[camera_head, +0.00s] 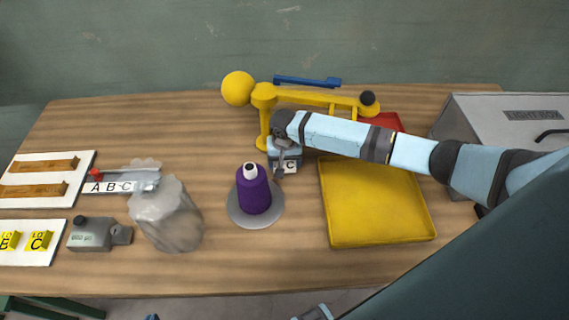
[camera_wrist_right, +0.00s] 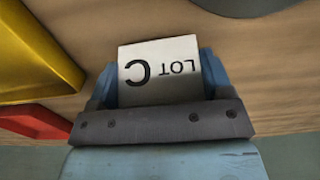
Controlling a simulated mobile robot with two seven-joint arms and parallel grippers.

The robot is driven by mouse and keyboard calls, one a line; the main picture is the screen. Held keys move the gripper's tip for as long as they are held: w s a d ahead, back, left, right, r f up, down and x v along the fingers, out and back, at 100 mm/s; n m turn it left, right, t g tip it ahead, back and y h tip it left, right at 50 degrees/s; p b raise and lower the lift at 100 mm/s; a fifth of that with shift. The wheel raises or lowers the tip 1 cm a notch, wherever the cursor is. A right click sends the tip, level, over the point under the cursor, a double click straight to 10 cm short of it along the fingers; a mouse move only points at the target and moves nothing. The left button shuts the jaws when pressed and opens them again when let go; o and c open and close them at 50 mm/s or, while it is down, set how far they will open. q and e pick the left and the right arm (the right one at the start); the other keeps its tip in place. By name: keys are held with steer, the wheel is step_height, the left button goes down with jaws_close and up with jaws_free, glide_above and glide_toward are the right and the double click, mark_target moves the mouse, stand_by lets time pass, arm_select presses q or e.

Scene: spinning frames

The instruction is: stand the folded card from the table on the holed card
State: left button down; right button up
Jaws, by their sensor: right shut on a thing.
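My right gripper (camera_head: 283,158) is at the middle of the table, in front of the yellow stand. It is shut on the folded card (camera_head: 290,166), a small white card marked C. In the right wrist view the folded card (camera_wrist_right: 160,68) reads LOT C upside down between the blue fingers (camera_wrist_right: 160,80). From these views I cannot tell whether it touches the table. No holes can be made out on any card. A white strip lettered A B C (camera_head: 112,188) lies at the left, partly hidden by a grey translucent bundle.
A purple cone (camera_head: 253,192) stands on a grey disc beside the gripper. A yellow tray (camera_head: 378,205) lies to the right, a yellow stand (camera_head: 310,97) behind. At left are the grey bundle (camera_head: 168,218), a small grey device (camera_head: 92,234) and white boards (camera_head: 60,165).

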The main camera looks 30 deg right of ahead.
steer(key=shift+f, duration=0.7)
steer(key=o, duration=0.9)
steer(key=shift+f, duration=0.15)
